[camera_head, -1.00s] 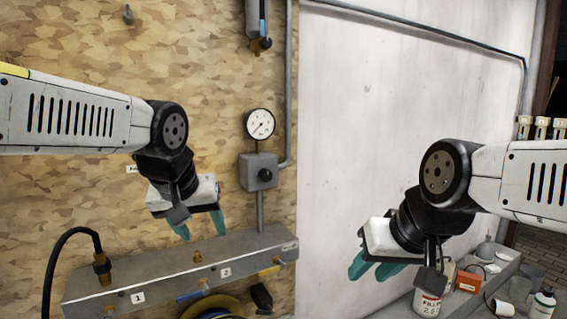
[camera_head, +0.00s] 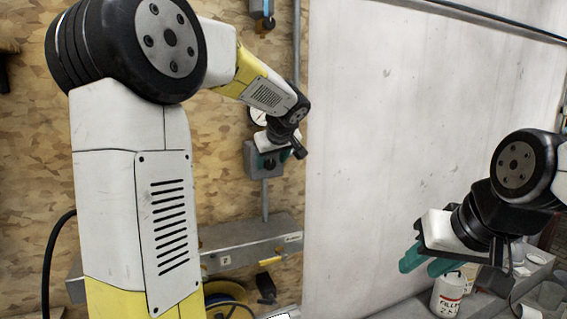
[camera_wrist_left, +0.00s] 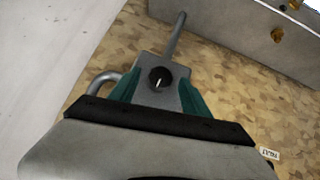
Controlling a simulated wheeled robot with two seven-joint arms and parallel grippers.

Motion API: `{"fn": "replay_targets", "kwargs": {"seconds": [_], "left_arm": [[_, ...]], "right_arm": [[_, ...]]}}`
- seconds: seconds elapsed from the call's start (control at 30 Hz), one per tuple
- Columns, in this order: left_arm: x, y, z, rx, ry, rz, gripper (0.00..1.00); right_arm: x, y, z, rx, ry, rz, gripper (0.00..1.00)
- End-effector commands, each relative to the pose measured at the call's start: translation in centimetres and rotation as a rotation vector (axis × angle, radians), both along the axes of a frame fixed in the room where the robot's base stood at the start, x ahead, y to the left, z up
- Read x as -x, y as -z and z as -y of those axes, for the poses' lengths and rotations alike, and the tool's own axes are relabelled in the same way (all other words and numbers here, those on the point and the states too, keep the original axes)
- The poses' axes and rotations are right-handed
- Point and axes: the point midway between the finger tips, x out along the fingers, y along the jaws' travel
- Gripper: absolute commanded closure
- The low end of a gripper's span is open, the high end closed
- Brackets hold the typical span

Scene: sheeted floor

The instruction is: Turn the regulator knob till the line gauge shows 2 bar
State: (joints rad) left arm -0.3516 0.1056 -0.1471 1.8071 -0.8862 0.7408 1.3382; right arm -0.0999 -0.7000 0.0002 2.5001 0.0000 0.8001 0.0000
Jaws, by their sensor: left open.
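The regulator knob (camera_wrist_left: 158,78) is a black round knob with a white mark, on a grey regulator box (camera_head: 250,160) on the wooden wall. In the left wrist view it lies between the teal fingers of my left gripper (camera_wrist_left: 158,82), which stand apart on either side. I cannot tell whether they touch it. In the head view my left gripper (camera_head: 270,160) is in front of the box. The line gauge (camera_head: 257,116) is mostly covered by my left wrist, so its reading is hidden. My right gripper (camera_head: 421,268) is open and empty, away to the right.
A grey manifold (camera_head: 245,245) with valves runs along the wall below the regulator. A pipe (camera_head: 265,203) joins the two. A white filler tub (camera_head: 447,295) and other items stand at the lower right. The white wall panel (camera_head: 370,130) is bare.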

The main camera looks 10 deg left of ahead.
Motion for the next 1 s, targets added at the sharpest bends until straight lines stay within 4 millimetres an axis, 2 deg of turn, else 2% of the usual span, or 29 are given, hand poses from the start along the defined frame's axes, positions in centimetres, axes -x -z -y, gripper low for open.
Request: {"fn": "replay_targets", "kwargs": {"seconds": [0.17,0.43,0.7,0.73,1.0], "left_arm": [[-0.87,0.95,-0.43,0.0,0.0,0.0,0.45],[-0.95,1.04,-0.47,0.0,0.0,0.0,0.45],[-0.93,1.02,-0.45,0.001,0.001,0.0,0.98],[-0.93,1.02,-0.45,0.001,0.001,0.0,1.0],[-0.97,1.0,-0.36,-0.019,0.001,-0.012,1.0]], "right_arm": [[0.0,0.0,0.0,0.0,0.0,0.0,0.64],[0.0,0.0,0.0,0.0,0.0,0.0,0.64],[-0.01,-0.01,0.0,0.0,0.0,0.0,0.64],[-0.01,-0.01,0.0,0.0,0.0,0.0,0.64],[0.0,0.0,0.0,0.0,0.0,0.0,0.64]]}}
